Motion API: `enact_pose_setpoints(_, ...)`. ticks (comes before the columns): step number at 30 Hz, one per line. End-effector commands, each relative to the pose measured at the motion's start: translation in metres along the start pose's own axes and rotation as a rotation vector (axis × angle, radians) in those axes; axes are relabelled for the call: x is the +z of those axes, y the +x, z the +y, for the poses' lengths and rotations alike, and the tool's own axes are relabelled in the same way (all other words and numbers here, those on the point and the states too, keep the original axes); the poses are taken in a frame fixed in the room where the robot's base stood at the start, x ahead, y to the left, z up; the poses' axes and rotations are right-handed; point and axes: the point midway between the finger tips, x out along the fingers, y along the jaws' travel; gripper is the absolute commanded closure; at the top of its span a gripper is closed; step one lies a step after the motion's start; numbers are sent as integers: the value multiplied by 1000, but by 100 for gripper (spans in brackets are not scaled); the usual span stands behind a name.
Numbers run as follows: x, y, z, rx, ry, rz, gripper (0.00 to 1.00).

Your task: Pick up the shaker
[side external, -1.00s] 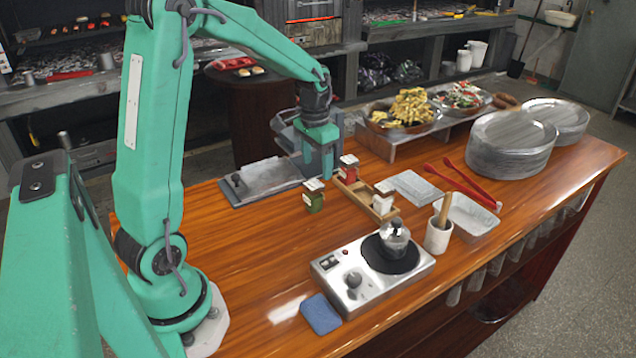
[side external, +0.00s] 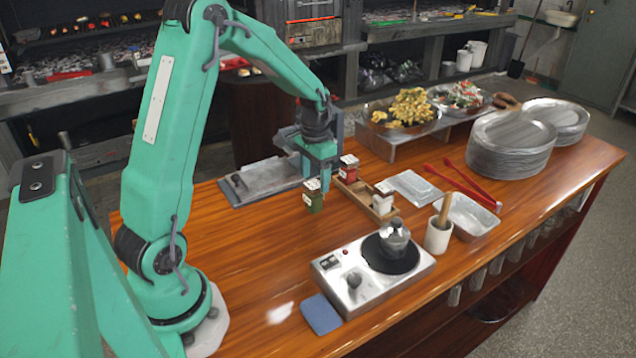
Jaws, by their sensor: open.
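A small green shaker (side external: 313,201) with a pale, dark-marked lid stands upright on the wooden table. A red shaker (side external: 349,173) and a white shaker (side external: 383,201) stand at a low wooden caddy to its right. My gripper (side external: 320,180) is open, pointing down just behind and above the green shaker, near its lid. The fingers overlap the lid area in the picture, so I cannot tell whether they touch it or straddle it.
A hot plate (side external: 330,271) with a metal pot (side external: 394,238) stands in front. The wooden caddy (side external: 352,190) is close on the right. The table to the left of the green shaker is clear.

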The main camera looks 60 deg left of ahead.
Motion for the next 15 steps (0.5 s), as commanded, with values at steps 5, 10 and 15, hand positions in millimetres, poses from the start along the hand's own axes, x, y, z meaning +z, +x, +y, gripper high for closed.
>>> enact_pose_setpoints(5, 0, 5, 0, 0, 0, -1, 36)
enact_pose_setpoints(10, 1, 21, 1, 1, 0, -2, 36)
enact_pose_setpoints(15, 1, 41, 2, 1, 0, -3, 36)
